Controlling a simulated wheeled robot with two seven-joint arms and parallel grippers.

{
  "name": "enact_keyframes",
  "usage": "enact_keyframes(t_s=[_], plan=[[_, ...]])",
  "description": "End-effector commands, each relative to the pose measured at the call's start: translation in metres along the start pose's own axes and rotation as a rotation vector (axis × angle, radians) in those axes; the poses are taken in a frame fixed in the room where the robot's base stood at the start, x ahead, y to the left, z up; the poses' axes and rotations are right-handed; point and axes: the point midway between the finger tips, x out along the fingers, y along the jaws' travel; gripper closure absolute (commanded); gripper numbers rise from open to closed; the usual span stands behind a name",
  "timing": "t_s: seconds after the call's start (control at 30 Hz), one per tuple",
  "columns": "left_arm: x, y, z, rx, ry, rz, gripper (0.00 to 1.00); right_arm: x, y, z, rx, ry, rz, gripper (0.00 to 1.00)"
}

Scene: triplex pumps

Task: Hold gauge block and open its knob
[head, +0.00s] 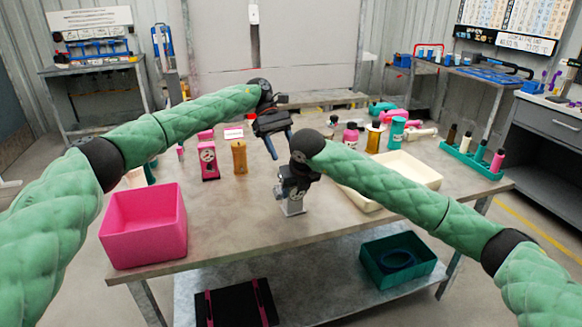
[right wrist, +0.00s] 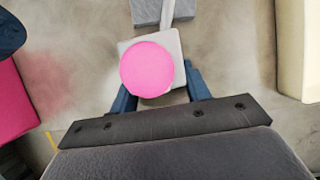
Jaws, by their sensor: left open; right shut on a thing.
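A light grey block (head: 292,207) stands on the table near its front middle, largely covered by my right gripper (head: 290,193). In the right wrist view the block (right wrist: 165,45) has a round pink knob (right wrist: 152,69) on top, seen from above. The blue fingers of my right gripper (right wrist: 160,93) are shut on the block, one on each side. My left gripper (head: 281,148) is open and empty, pointing down above and behind the block, apart from it. A pink gauge (head: 208,160) with a round dial stands further left.
A pink bin (head: 143,227) stands at the front left, a cream tray (head: 409,168) at the right. Bottles and a green rack (head: 470,160) are at the back right.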

Motion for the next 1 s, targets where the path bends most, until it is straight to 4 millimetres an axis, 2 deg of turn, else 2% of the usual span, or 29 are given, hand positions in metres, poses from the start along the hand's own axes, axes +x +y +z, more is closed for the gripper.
enact_keyframes(t_s=[0.1,0.3,0.5,0.77,0.83,1.0], plan=[[0.021,0.0,0.0,0.0,0.001,-0.002,0.46,0.0,0.0,0.0,0.0,0.0,0.0,0.9],[0.047,0.0,0.0,-0.001,0.001,0.0,0.46,0.0,0.0,0.0,0.0,0.0,0.0,0.9],[0.059,0.0,0.0,-0.001,0.001,0.001,0.46,0.0,0.0,0.0,0.0,0.0,0.0,0.9],[0.06,0.0,0.0,-0.001,0.001,0.001,0.46,0.0,0.0,0.0,0.0,0.0,0.0,0.9],[0.06,0.0,0.0,-0.001,0.001,0.001,0.54,0.0,0.0,0.0,0.0,0.0,0.0,0.9],[0.06,0.0,0.0,-0.001,0.001,0.001,0.87,0.0,0.0,0.0,0.0,0.0,0.0,0.9]])
